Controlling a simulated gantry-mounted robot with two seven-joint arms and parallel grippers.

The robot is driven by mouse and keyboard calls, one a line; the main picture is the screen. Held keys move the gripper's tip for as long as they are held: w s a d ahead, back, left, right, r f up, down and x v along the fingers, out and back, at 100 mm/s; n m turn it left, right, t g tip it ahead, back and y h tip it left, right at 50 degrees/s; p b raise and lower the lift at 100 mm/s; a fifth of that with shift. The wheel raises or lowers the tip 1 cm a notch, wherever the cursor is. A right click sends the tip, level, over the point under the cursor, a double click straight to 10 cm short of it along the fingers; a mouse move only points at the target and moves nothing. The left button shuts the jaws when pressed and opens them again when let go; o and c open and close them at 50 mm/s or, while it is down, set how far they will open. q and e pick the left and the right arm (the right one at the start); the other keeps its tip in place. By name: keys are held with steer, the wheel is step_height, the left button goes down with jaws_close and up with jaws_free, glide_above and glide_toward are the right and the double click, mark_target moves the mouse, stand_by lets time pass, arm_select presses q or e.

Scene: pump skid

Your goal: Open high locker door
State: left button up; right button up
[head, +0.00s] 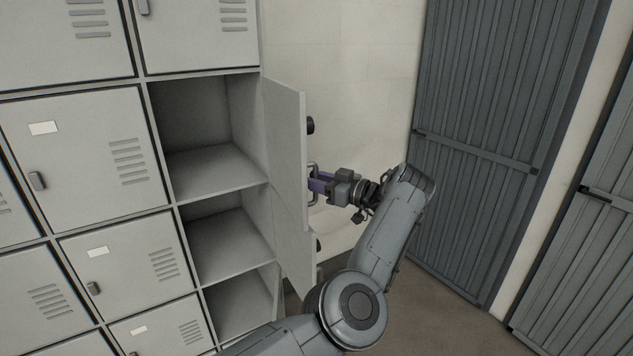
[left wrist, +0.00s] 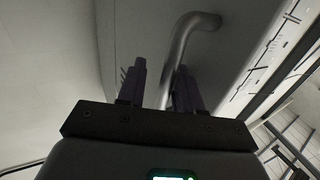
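The high locker door (head: 286,150) is a light grey panel that stands swung wide open on its right-hand side, and the compartment (head: 205,120) behind it looks empty. A metal bar handle (head: 314,198) sits on the door's outer face. My left gripper (head: 316,183) is at this handle with its purple fingers. In the left wrist view the handle (left wrist: 182,48) runs down between the two fingers (left wrist: 158,88), close to the right one, with a gap beside the left one. The fingers are apart. My right gripper is in neither view.
A lower locker door (head: 296,268) also stands open just below, beside an open compartment (head: 228,245). Closed lockers (head: 85,155) fill the left. Dark grey slatted doors (head: 495,110) stand at the right, with bare floor (head: 440,300) in front.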

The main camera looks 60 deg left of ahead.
arm_select(q)
steer(key=shift+w+d, duration=0.15)
steer(key=shift+d, duration=0.1)
steer(key=v, duration=1)
steer(key=shift+d+b, duration=0.3)
steer(key=shift+b, duration=0.05)
steer(key=shift+w, duration=0.15)
